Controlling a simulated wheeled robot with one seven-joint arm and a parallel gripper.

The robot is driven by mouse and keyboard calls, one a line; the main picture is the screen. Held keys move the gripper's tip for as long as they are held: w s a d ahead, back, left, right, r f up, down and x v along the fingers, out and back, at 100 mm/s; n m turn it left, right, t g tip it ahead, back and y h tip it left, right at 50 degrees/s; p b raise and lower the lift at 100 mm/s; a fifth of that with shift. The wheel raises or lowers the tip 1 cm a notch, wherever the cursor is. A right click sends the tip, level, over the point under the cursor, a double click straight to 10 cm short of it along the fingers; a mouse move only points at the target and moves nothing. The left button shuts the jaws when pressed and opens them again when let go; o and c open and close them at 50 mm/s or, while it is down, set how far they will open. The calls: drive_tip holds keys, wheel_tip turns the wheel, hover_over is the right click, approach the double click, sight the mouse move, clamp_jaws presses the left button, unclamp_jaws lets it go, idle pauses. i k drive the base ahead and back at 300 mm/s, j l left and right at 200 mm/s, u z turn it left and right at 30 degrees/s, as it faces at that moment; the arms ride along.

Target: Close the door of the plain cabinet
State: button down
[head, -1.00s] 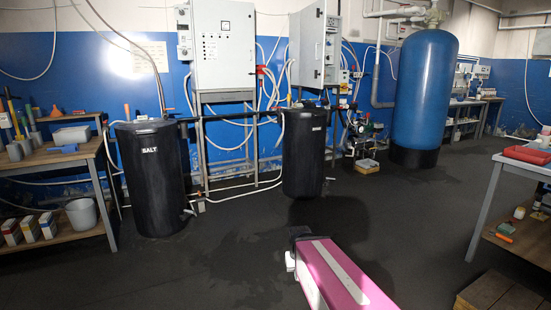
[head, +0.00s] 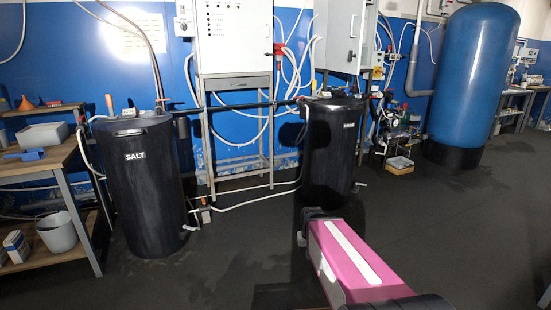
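Two grey wall cabinets show at the top of the head view, both cut off by the top edge. The left cabinet (head: 232,35) has small lights and dials on its front. The right cabinet (head: 372,45) has a plainer door (head: 337,38), which stands at an angle to the wall and looks open. My pink arm link reaches in from the bottom right, below and in front of the right cabinet and apart from it. My gripper's fingers do not show.
A black salt barrel (head: 150,195) stands left of centre, and another black barrel (head: 331,150) stands below the right cabinet. A wooden bench (head: 45,160) is at the left. A blue tank (head: 475,75) stands at the right. The dark floor (head: 440,230) is open at the right.

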sight(346, 18)
drive_tip(key=i, duration=1.85)
